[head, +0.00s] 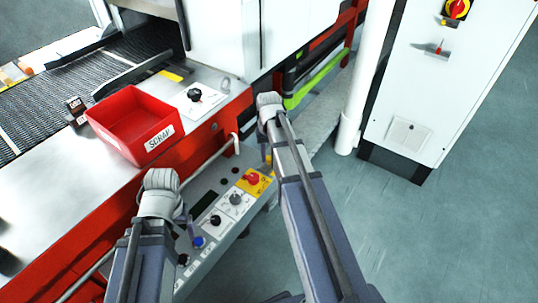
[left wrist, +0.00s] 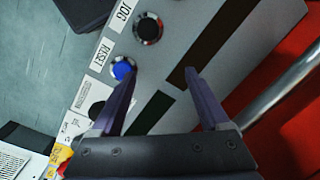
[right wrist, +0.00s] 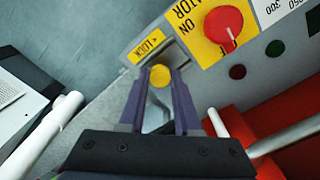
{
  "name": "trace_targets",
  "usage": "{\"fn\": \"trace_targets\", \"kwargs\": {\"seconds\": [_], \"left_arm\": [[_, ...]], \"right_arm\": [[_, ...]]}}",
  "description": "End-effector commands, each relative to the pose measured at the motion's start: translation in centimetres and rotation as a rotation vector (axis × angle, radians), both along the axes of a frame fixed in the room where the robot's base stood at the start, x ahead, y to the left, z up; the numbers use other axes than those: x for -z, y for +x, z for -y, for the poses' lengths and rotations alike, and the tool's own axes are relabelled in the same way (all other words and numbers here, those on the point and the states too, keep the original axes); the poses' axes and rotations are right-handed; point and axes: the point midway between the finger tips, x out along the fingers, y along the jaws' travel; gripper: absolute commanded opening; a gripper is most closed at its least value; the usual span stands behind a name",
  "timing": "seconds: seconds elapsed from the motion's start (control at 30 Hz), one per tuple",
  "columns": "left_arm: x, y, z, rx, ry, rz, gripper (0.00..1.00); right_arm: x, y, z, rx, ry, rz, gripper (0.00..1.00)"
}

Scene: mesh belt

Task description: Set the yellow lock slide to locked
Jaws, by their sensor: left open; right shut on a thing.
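The yellow lock slide's round knob (right wrist: 160,76) shows in the right wrist view, between the purple fingertips of my right gripper (right wrist: 159,84), which is shut on it. A yellow LOCK label (right wrist: 148,49) with an arrow is on the panel just beyond the knob. In the head view my right arm hides most of that gripper and the slide. My left gripper (left wrist: 162,76) is open and empty over the control panel (head: 214,240), its left fingertip near the blue RESET button (left wrist: 123,68). How far the slide sits along its travel I cannot tell.
A red knob (right wrist: 222,24) on a yellow plate sits beside the LOCK label. A metal rail (head: 219,159) runs along the machine by the panel. A red SCRAP bin (head: 118,105) stands on the machine top. A white cabinet (head: 440,70) stands right, with open floor before it.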

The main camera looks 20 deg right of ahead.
Motion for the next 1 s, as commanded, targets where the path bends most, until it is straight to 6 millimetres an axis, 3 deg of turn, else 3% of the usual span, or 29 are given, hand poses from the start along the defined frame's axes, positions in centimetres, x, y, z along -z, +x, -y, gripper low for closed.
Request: {"fn": "trace_targets", "kwargs": {"seconds": [0.37, 0.7, 0.93, 0.97, 1.0], "left_arm": [[0.0, 0.0, 0.0, 0.0, 0.0, 0.0, 0.79], [0.0, 0.0, 0.0, 0.0, 0.0, 0.0, 0.79], [0.0, 0.0, 0.0, 0.0, 0.0, 0.0, 0.79], [0.0, 0.0, 0.0, 0.0, 0.0, 0.0, 0.79], [0.0, 0.0, 0.0, 0.0, 0.0, 0.0, 0.79]], "right_arm": [[0.0, 0.0, 0.0, 0.0, 0.0, 0.0, 0.0], [0.0, -2.1, -3.4, -0.002, 0.001, 0.0, 0.0], [0.0, -2.1, -3.5, -0.002, 0.005, -0.003, 0.0], [0.0, -2.1, -3.5, -0.002, 0.005, -0.004, 0.34], [0.0, -2.1, -3.5, -0.002, 0.005, -0.004, 0.39]]}}
